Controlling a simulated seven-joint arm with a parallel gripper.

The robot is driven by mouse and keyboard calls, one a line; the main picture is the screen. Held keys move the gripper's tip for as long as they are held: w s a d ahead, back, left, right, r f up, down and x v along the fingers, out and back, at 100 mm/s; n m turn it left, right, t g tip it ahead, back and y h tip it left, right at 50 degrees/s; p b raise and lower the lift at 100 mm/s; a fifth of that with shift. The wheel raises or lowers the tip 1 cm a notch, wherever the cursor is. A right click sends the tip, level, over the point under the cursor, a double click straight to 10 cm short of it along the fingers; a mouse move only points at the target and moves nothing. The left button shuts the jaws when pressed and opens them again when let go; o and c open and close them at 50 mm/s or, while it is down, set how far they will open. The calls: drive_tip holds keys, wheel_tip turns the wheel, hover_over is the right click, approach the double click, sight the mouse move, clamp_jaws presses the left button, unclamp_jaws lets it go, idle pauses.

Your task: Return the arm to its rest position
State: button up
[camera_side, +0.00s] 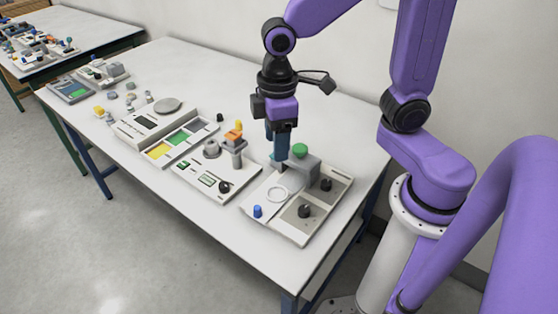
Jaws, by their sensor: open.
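My gripper (281,152) points downward over the nearest device on the white table (255,255). That device is a light panel (254,193) with a white ring, a blue knob (257,211) and dark knobs (304,211). The fingertips are close to the panel's back part, beside a grey block with a green button (300,150). I cannot tell whether they touch anything. My gripper is open, and no object shows in it. My purple arm arches up out of the top of the picture and down to its base at the right.
Left of the gripper is a panel with a grey post and orange top (234,137). Farther left are a scale (165,106), coloured pads (179,139) and small weights (148,97). A second table (95,30) stands at the far left. The wall is behind.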

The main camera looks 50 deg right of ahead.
drive_tip(key=s+d+n, duration=0.2)
drive_tip(key=s+d, duration=0.4)
drive_tip(key=s, duration=0.7)
drive_tip(key=shift+s+d, duration=0.2)
drive_tip(key=shift+s, duration=0.15)
drive_tip(key=shift+r, duration=0.1)
